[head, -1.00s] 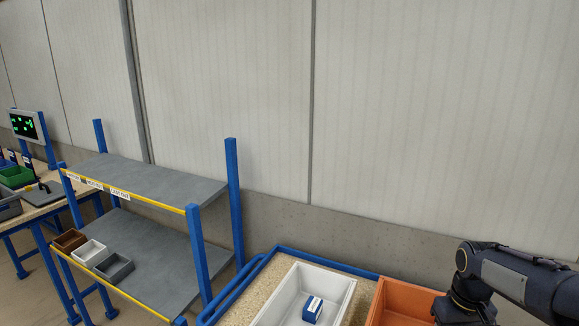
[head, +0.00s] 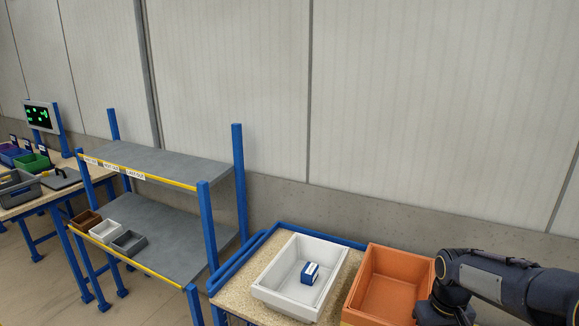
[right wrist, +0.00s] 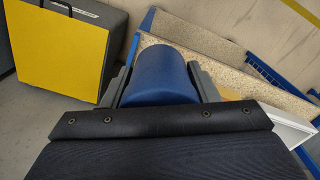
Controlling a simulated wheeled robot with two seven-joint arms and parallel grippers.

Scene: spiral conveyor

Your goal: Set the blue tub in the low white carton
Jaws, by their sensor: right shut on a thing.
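The low white carton (head: 268,292) stands on the tabletop in the head view, with a small blue and white box (head: 309,272) inside it. In the right wrist view my right gripper (right wrist: 165,85) is shut on the blue tub (right wrist: 165,72), a rounded blue thing between its two fingers. A white edge (right wrist: 285,125) at the right of that view may be the carton; I cannot tell. In the head view my right arm comes in at the lower right, and its gripper and the tub are out of the picture. My left gripper is not in view.
An orange carton (head: 352,292) stands right of the white one. A blue rail (head: 240,262) edges the table. A grey shelf rack (head: 165,165) with small bins is at the left. A yellow panel (right wrist: 60,57) is at the wrist view's upper left.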

